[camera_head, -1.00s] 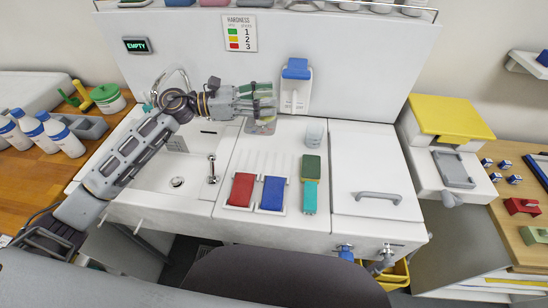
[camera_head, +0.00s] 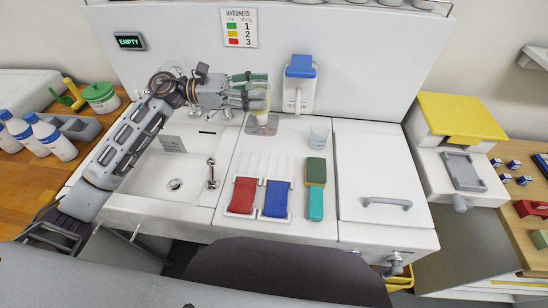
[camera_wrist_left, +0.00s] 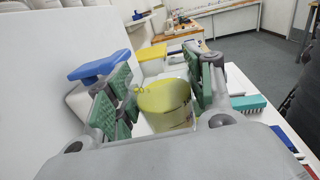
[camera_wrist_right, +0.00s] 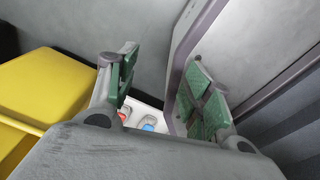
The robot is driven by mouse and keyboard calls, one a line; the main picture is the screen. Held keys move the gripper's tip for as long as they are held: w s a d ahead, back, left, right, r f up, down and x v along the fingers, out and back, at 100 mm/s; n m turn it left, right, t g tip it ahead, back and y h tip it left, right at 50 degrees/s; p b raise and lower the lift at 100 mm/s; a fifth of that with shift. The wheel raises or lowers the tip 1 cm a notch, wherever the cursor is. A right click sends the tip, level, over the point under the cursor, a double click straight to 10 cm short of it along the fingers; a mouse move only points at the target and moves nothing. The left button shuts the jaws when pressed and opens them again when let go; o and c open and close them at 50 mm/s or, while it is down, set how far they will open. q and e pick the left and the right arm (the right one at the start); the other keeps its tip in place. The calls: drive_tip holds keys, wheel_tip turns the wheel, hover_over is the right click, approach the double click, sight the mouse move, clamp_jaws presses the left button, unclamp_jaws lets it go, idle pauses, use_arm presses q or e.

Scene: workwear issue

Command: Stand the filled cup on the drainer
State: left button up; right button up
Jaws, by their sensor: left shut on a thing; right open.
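My left gripper (camera_head: 250,95) is shut on a clear cup (camera_wrist_left: 168,112) with yellow-green liquid in it. In the left wrist view the cup stands between the green finger pads, roughly upright. In the head view the cup is mostly hidden by the fingers, above a small grey square plate (camera_head: 262,126). The ribbed white drainer (camera_head: 268,163) lies on the worktop nearer to me, right of the sink. My right gripper (camera_wrist_right: 160,100) is open and empty, low near a yellow container (camera_wrist_right: 35,85).
A red block (camera_head: 243,194), a blue block (camera_head: 277,198) and a green-and-teal brush (camera_head: 316,188) lie at the drainer's front and right. Another clear cup (camera_head: 318,136) stands right of the drainer. A blue-topped detergent dispenser (camera_head: 300,85) is on the back wall. The sink (camera_head: 170,180) is at left.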

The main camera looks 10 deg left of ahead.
use_arm(q)
drive_tip(key=shift+f, duration=0.65)
drive_tip(key=shift+f+p, duration=0.95)
drive_tip(key=shift+f, duration=7.3)
use_arm(e)
drive_tip(key=a, duration=0.1)
drive_tip(key=a+r, duration=0.2)
drive_tip(key=shift+w+a+r, duration=0.15)
drive_tip(key=shift+w, duration=0.1)
use_arm(q)
drive_tip(key=shift+f, duration=0.1)
